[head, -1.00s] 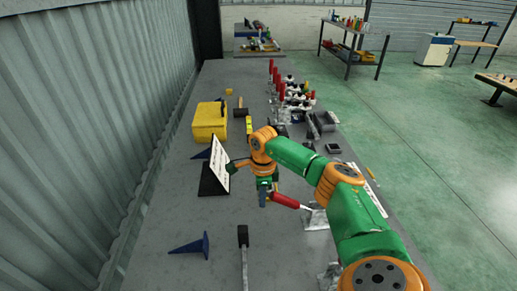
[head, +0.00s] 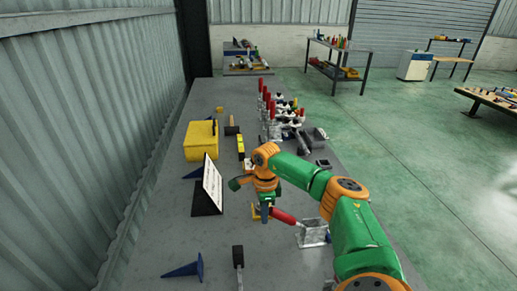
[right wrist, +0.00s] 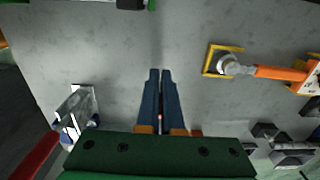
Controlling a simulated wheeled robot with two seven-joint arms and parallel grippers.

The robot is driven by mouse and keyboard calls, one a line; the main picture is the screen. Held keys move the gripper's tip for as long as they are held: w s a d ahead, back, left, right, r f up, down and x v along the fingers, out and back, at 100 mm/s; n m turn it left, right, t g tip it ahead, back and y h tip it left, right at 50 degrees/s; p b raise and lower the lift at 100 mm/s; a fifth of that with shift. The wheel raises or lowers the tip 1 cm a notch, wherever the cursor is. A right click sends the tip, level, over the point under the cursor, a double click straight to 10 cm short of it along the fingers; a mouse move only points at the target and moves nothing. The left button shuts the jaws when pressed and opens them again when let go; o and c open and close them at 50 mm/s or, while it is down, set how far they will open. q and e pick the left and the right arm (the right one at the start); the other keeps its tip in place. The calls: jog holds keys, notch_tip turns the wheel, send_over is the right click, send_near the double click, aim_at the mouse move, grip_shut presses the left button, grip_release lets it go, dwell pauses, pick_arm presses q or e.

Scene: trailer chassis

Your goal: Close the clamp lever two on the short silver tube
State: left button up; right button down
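A red lever handle (head: 284,216) lies low over the bench, joined to a silver metal piece (head: 314,236) on its right. In the right wrist view, the red handle (right wrist: 36,157) is at the lower left edge, beside the silver piece (right wrist: 76,110). My right gripper (head: 265,216) is just left of the handle in the head view, pointing down. In the wrist view its blue fingers (right wrist: 160,74) are together, with nothing between them. I cannot tell which lever is number two. The left gripper is out of view.
More red upright levers (head: 265,105) stand farther along the bench (head: 215,245). A dark stand with a white sheet (head: 212,184), a yellow box (head: 200,140), a hammer (head: 238,257) and a blue cone-like piece (head: 185,269) lie left. A yellow frame (right wrist: 207,60) is near the fingers.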

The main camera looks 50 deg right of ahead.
jog(key=shift+s+d+r+p, duration=0.55)
jog(key=shift+s+d+r, duration=0.1)
jog(key=shift+s+r, duration=0.1)
jog(key=shift+d, duration=0.1)
